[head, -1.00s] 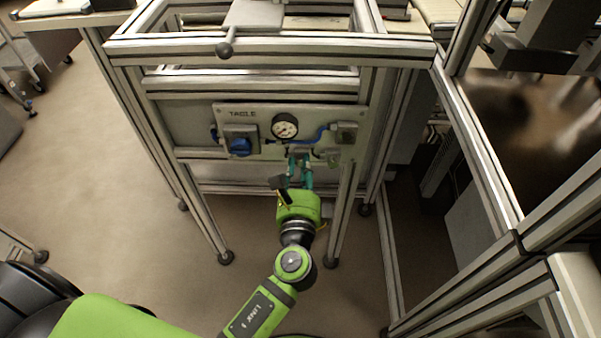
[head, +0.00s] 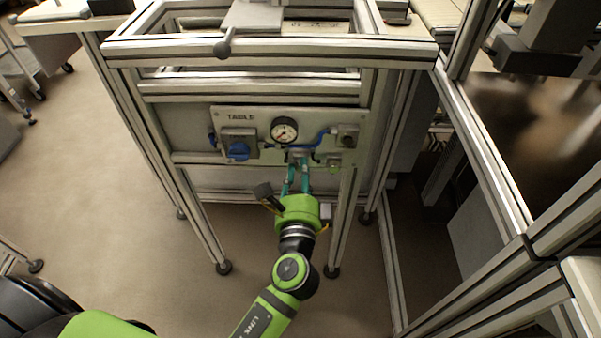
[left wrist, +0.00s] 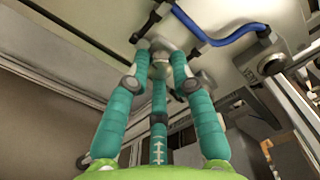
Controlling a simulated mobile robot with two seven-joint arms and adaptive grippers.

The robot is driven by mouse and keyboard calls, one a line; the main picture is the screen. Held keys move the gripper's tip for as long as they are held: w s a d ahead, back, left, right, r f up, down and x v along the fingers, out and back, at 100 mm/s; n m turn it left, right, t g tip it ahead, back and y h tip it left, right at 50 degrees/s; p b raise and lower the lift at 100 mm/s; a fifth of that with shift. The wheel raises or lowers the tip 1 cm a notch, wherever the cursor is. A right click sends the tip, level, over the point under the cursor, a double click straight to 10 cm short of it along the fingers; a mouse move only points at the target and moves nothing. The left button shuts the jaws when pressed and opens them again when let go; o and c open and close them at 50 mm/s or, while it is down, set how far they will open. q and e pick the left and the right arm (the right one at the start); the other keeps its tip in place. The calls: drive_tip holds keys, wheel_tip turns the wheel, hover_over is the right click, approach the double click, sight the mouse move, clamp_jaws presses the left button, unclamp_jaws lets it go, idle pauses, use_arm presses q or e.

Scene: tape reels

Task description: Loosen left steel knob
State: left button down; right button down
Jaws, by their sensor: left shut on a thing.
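My left gripper (head: 298,166) reaches up from below to the TABLE panel (head: 222,120) on the frame's front. Its teal fingers are shut on a small grey steel knob, the left one, at the panel's lower edge. In the left wrist view the three fingertips (left wrist: 162,62) close around the grey steel knob (left wrist: 160,44), which they partly hide. My right gripper is not in view.
Aluminium frame legs (head: 345,215) stand at both sides of my arm. The floor in front is open.

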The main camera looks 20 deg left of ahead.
use_arm(q)
drive_tip(key=c, duration=1.1)
unclamp_jaws()
drive_tip(key=shift+a+r, duration=0.1)
drive_tip(key=shift+r, duration=0.1)
drive_tip(key=shift+o, duration=0.2)
drive_tip(key=shift+f, duration=0.1)
drive_tip(key=v, duration=1.2)
